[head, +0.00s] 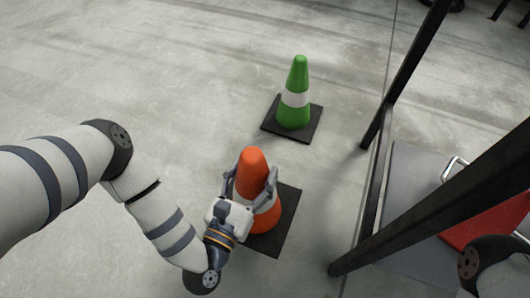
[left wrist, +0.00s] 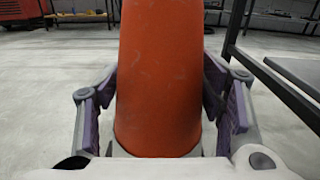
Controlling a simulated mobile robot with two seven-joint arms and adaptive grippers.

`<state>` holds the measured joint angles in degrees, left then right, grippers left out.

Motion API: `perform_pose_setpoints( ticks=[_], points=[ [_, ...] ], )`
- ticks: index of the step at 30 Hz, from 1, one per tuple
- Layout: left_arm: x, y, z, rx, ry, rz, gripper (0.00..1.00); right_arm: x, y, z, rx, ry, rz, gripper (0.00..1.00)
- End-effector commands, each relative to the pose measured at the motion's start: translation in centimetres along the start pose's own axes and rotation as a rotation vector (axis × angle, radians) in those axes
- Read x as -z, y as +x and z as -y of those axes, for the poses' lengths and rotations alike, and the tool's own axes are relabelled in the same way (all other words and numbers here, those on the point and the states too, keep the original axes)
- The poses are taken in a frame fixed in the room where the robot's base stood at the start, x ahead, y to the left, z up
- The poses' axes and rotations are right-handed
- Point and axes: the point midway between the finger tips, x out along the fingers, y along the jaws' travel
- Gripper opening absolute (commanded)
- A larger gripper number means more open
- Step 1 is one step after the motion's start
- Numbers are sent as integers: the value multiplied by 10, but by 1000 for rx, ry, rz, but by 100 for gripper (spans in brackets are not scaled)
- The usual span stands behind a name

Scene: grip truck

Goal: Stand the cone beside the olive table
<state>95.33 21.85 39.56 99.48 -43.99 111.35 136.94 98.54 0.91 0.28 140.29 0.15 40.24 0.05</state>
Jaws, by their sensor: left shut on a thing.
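An orange cone (head: 252,170) with a white band and a dark square base stands upright in the lower middle of the head view. My left gripper (head: 254,184) is shut on it, one finger on each side of its body. In the left wrist view the orange cone (left wrist: 159,80) fills the middle between the two fingers (left wrist: 160,105). Its base is out of sight there. No table that is clearly olive shows in the head view. My right gripper is not in view; only part of my right arm shows at the lower right.
A green cone (head: 295,92) with a white band stands on a dark base behind the orange one. A dark metal frame (head: 440,207) rises at the right, with a grey surface and a red item (head: 490,222) behind it. The floor (head: 150,70) at the left and back is clear.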

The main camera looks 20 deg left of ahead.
Motion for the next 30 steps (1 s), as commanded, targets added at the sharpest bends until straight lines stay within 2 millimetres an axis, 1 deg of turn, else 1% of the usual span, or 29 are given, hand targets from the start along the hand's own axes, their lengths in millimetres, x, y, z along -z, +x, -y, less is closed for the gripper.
perform_pose_setpoints(
  ticks=[10, 15, 18, 23, 26, 30],
  points=[
    [30, 61, -23, -2, 0, 5, 1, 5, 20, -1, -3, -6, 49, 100],
    [60, 84, -32, 0, 0, 2, 1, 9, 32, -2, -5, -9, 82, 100],
    [71, 94, -37, -1, 0, 3, 1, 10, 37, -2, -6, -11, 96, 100],
    [80, 102, -40, 0, -1, 3, 1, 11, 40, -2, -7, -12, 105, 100],
    [88, 109, -43, 0, -1, 4, 1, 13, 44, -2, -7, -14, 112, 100],
    [106, 109, -43, 2, -1, 1, 1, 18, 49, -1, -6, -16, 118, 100]
  ],
)
